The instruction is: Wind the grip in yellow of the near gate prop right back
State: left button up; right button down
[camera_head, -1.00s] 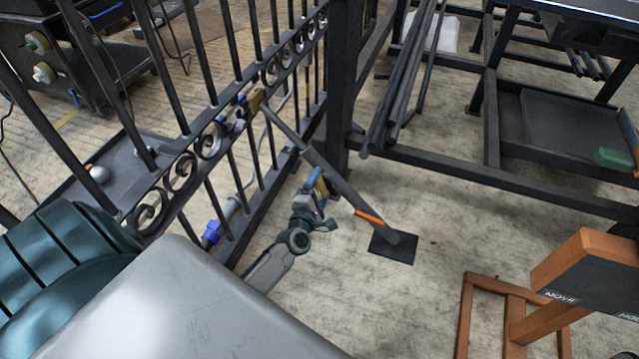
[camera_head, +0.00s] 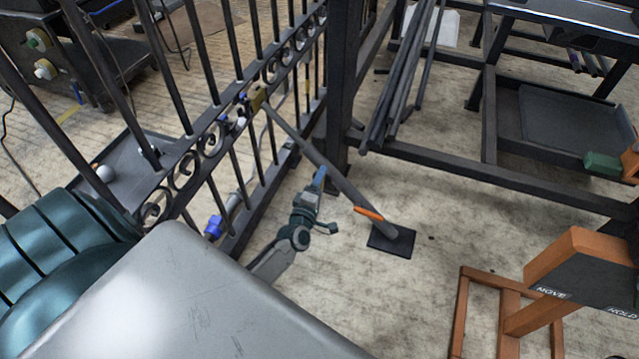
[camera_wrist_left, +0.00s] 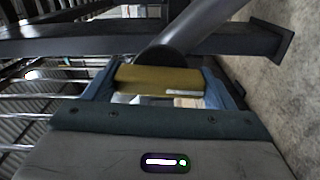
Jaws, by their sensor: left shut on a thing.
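The near gate prop (camera_head: 340,188) is a grey tube leaning from a yellow bracket (camera_head: 257,98) on the gate down to a dark foot plate (camera_head: 391,240). An orange band (camera_head: 369,214) is around its lower part. My left gripper (camera_head: 319,180) is at the middle of the tube, its blue fingers seen nearly edge-on. In the left wrist view, the yellow grip (camera_wrist_left: 160,80) is a flat block between the two blue fingers, below a dark round hub on the tube. The gripper is shut on it. In the head view the grip is hidden by the fingers. My right gripper is not in view.
The black barred gate (camera_head: 200,140) with scrollwork runs along the left. A dark post (camera_head: 340,90) and a rack frame (camera_head: 490,180) stand behind the prop. An orange stand (camera_head: 545,310) with sign panels is at the right. Concrete floor between is clear.

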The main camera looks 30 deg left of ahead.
pick_arm(q)
jog(key=shift+f, duration=0.1)
jog(key=o, duration=1)
jog(key=p+v, duration=0.2)
jog(key=v, duration=0.8)
jog(key=shift+s, duration=0.4)
